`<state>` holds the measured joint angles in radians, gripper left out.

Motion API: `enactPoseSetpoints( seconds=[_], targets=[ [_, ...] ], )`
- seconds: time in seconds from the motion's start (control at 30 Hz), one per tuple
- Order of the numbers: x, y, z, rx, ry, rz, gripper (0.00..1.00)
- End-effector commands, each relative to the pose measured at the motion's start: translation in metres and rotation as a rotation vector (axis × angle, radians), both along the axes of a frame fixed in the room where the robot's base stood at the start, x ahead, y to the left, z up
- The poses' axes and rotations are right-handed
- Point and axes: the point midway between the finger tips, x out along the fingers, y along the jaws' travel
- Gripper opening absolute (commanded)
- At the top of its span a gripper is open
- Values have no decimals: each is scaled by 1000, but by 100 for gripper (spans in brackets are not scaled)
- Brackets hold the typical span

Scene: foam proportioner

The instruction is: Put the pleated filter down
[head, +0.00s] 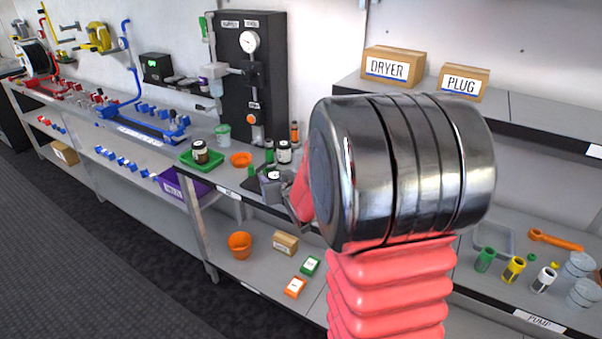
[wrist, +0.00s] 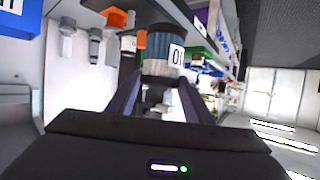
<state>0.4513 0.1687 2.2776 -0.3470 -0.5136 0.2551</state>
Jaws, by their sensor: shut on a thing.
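The pleated filter (wrist: 157,70) is a short blue-grey cylinder with vertical ribs and a white label with dark characters, in the wrist view. It is between the fingertips of my gripper (wrist: 162,88), which is shut on it. I cannot tell whether the filter touches the bench top.
A green tray (head: 186,158) with a jar, an orange bowl (head: 241,159) and more jars (head: 284,152) stand close by. A black panel with a gauge (head: 250,42) rises behind. The lower shelf holds an orange bucket (head: 239,245) and a cardboard box (head: 285,243).

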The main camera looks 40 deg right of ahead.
Motion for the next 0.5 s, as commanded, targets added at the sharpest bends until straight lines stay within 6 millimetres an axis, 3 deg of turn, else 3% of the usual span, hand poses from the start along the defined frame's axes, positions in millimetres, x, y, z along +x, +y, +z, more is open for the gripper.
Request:
enactPoseSetpoints(
  seconds=[0.2,0.5],
  targets=[
    [18,74,-15,4,1,92,23],
    [24,176,-37,-3,5,212,23]
  ],
)
